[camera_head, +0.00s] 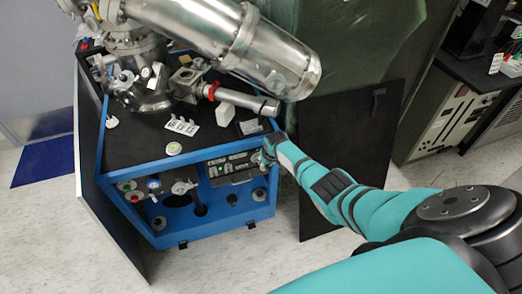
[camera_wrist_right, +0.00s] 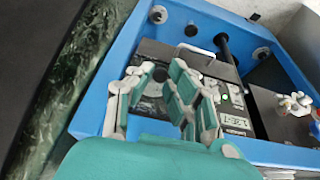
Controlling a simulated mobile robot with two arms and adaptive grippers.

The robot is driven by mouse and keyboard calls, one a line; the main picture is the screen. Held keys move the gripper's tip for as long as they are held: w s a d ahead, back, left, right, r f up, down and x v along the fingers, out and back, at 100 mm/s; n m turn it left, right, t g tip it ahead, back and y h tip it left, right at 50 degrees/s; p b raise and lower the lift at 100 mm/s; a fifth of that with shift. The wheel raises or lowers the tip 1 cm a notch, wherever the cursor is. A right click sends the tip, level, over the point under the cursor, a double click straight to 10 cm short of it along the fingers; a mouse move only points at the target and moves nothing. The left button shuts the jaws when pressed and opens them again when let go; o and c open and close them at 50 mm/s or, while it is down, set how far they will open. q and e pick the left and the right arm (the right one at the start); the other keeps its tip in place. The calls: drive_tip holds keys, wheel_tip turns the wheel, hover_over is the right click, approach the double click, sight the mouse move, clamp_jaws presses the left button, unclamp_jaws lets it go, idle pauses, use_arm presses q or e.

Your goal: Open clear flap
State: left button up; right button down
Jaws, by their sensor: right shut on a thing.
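A dark control unit (camera_head: 230,165) with a lit display sits inside the front of the blue frame in the head view. It also shows in the right wrist view (camera_wrist_right: 228,95). My right gripper (camera_head: 266,152) is at the unit's right end, by the frame's right front corner. In the right wrist view my right gripper (camera_wrist_right: 155,92) has its green-padded fingers over the unit's near end, shut on what seems to be the clear flap. The flap is hard to make out; a glossy patch shows between the fingers. My left gripper is not in view.
The blue frame (camera_head: 150,176) carries a black top with steel vacuum parts (camera_head: 225,40) and loose pieces. Valves with coloured knobs (camera_head: 153,186) are left of the unit. A dark panel (camera_head: 345,140) stands close behind my right forearm. Bare floor lies in front.

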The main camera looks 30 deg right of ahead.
drive_tip(key=shift+w+a+r, duration=0.1)
drive_tip(key=shift+w+r, duration=0.05)
drive_tip(key=shift+w, duration=0.1)
drive_tip(key=shift+w+r+g+b, duration=0.1)
drive_tip(key=shift+g+b, duration=0.2)
drive_tip(key=shift+b, duration=0.25)
drive_tip(key=shift+w+r+g+y+b, duration=0.15)
drive_tip(key=shift+r+g+y+b, duration=0.15)
drive_tip(key=shift+r+g+b, duration=0.5)
drive_tip(key=shift+w+b, duration=0.1)
drive_tip(key=shift+b, duration=0.35)
drive_tip(key=shift+r, duration=0.15)
drive_tip(key=c, duration=1.3)
unclamp_jaws()
drive_tip(key=shift+o, duration=0.2)
drive_tip(key=shift+d, duration=0.2)
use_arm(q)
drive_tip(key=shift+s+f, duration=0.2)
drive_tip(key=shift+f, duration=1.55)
use_arm(e)
wheel_tip(320, 180, up, 8)
drive_tip(key=s, duration=0.1)
drive_tip(key=shift+a+f, duration=0.2)
drive_tip(key=shift+f, duration=0.05)
drive_tip(key=shift+f, duration=0.1)
